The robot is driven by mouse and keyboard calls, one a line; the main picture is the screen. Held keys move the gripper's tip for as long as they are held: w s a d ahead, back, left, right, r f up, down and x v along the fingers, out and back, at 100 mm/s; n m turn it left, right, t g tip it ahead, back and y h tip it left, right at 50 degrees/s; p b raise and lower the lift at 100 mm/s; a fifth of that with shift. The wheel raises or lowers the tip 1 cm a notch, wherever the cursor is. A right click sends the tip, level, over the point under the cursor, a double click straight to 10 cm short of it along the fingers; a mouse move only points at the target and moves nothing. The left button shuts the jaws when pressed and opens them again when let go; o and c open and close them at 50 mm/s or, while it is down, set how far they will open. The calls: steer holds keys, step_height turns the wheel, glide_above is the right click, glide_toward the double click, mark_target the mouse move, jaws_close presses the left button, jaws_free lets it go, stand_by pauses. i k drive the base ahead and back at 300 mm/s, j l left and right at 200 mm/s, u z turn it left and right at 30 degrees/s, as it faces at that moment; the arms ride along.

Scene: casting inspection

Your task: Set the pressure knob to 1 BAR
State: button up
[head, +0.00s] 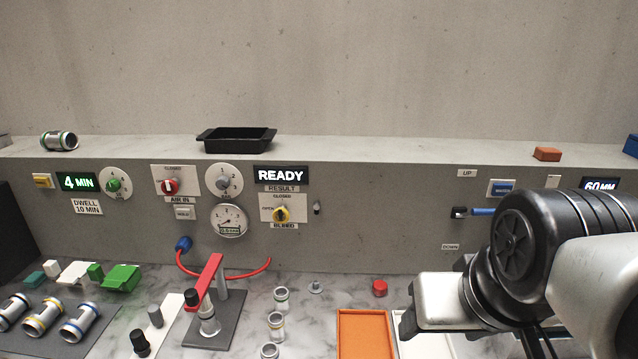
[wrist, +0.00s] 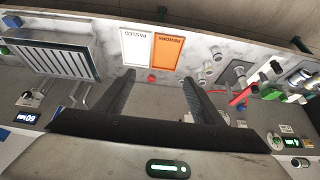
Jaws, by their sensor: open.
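The pressure knob (head: 223,183) is a grey knob on a round white dial with small numbers, on the front of the grey panel in the head view. Which number its pointer faces is too small to tell. A round white gauge (head: 229,221) with a small digital readout sits just below it. My gripper (wrist: 159,79) is open and empty in the wrist view, its two dark fingers spread above the bench. My arm is at the right of the head view, well away from the knob. I cannot make out the knob in the wrist view.
A red clamp lever (head: 205,281) and red hose stand below. A black tray (head: 237,139) is on the ledge above. An orange tray (head: 365,335) lies on the bench.

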mark_target(222, 182)
steer(key=j+z, duration=0.1)
steer(key=j, duration=0.5)
steer(key=j+z, duration=0.1)
steer(key=j, duration=0.55)
steer(key=j+z, duration=0.1)
steer(key=j, duration=0.5)
steer(key=k+j+z, duration=0.1)
steer(key=j, duration=0.55)
steer(key=k+j+z, duration=0.1)
steer(key=j, duration=0.5)
steer(key=k+j+z, duration=0.1)
steer(key=j, duration=0.5)
